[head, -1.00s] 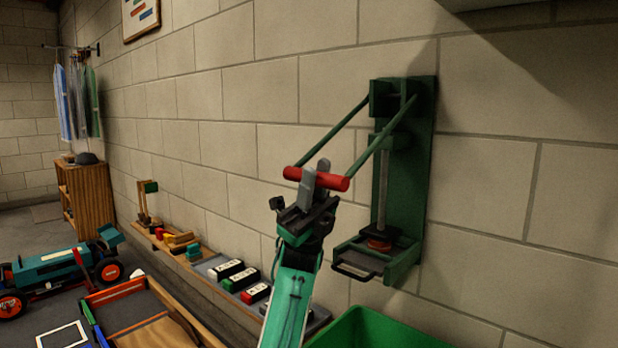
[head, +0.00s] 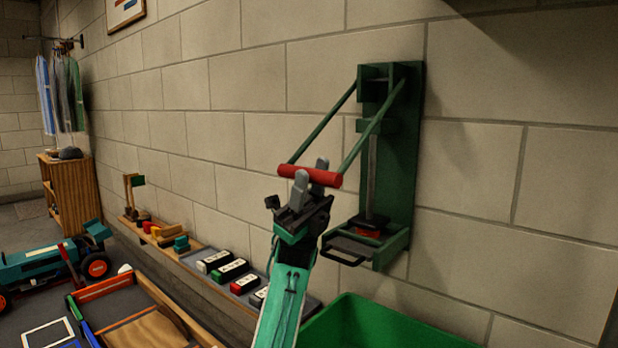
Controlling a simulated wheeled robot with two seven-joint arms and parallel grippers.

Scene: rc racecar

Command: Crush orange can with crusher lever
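The green can crusher (head: 402,150) is mounted on the block wall. Its two green lever arms slope down to a red handle bar (head: 325,177). My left gripper (head: 311,176) is at the red bar, with one grey finger on each side of it, and appears shut on it. The orange can (head: 368,234) shows as a thin orange-red band on the crusher's lower tray (head: 395,243), under the dark press plate (head: 370,221). Most of the can is hidden or flattened; I cannot tell which. My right gripper is not in view.
A green bin (head: 375,325) stands below the crusher. A ledge with several small blocks and boxes (head: 230,270) runs along the wall to the left. A teal race car (head: 45,262) and an open tray (head: 130,325) are at the lower left.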

